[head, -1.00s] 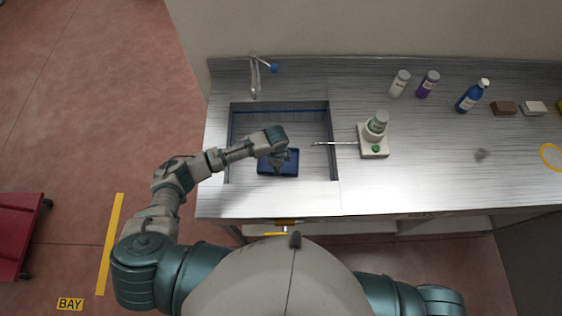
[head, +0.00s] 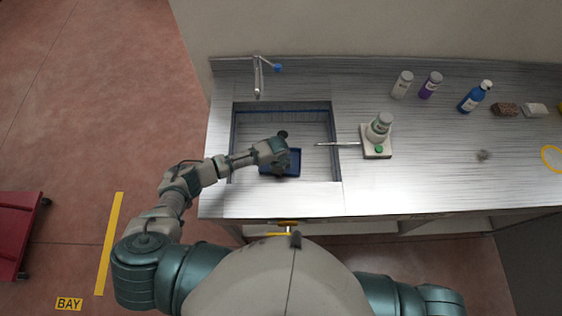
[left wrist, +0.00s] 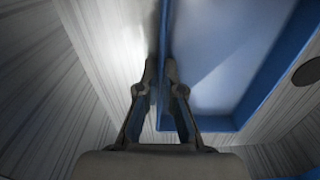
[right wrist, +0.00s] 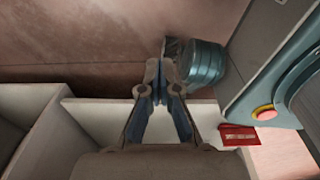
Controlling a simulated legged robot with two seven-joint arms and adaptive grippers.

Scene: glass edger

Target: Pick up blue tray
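The blue tray (head: 294,168) lies in the sunken sink basin of the steel counter. My left gripper (head: 280,166) reaches down at the tray, and the arm hides part of it. In the left wrist view, the two fingers of my left gripper (left wrist: 161,68) are close together, one on each side of the tray's (left wrist: 225,50) side wall, and appear closed on it. The tray's inside is on the right of the fingers and the basin floor on the left. My right gripper (right wrist: 160,68) has its fingertips together and looks empty, below the counter.
A tap (head: 258,75) stands behind the basin. A white device with a bottle (head: 377,140) and a thin rod stands to the right. Bottles (head: 431,86) and blocks (head: 505,109) line the back.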

